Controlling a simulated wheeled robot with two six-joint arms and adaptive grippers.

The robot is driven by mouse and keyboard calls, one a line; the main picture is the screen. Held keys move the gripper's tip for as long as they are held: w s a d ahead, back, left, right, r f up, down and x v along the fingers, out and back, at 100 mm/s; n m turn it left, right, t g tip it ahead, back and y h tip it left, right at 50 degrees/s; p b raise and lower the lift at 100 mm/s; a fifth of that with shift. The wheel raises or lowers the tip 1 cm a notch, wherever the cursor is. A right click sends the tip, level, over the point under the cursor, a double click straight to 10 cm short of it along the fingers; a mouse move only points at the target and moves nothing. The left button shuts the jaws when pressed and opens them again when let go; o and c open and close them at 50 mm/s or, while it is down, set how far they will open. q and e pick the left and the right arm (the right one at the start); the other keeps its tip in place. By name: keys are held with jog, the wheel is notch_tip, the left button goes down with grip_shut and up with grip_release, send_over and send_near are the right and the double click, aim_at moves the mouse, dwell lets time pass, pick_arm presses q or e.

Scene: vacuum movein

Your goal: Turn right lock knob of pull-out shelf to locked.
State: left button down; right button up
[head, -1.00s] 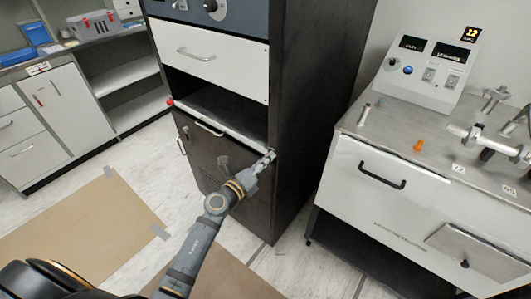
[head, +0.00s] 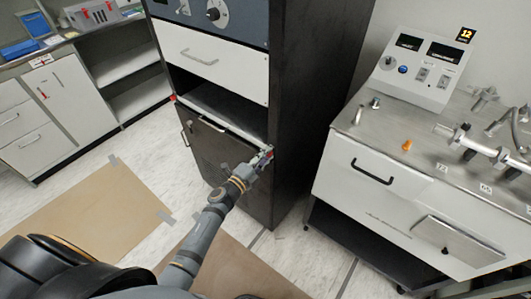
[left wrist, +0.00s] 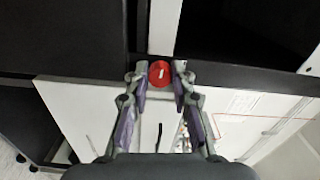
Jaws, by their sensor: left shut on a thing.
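The pull-out shelf (head: 215,113) shows in the head view as a pale slab in the dark cabinet's opening. A red knob (head: 173,98) is at its left end. The right lock knob (left wrist: 160,73) is red with a short white mark, nearly upright in the left wrist view. My left gripper (head: 265,154) is at the shelf's right end and hides that knob in the head view. In the left wrist view its fingertips (left wrist: 160,76) are shut on the knob's two sides. My right gripper is not in view.
The dark cabinet (head: 310,110) has a white drawer (head: 200,65) above the shelf opening and a handled dark door below. A metal-topped bench (head: 385,135) with instruments stands to the right, across a narrow gap. Open floor (head: 95,170) lies to the left.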

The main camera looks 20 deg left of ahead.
pick_arm(q)
jog(key=shift+n, duration=0.4)
jog(key=c, duration=1.1)
grip_release()
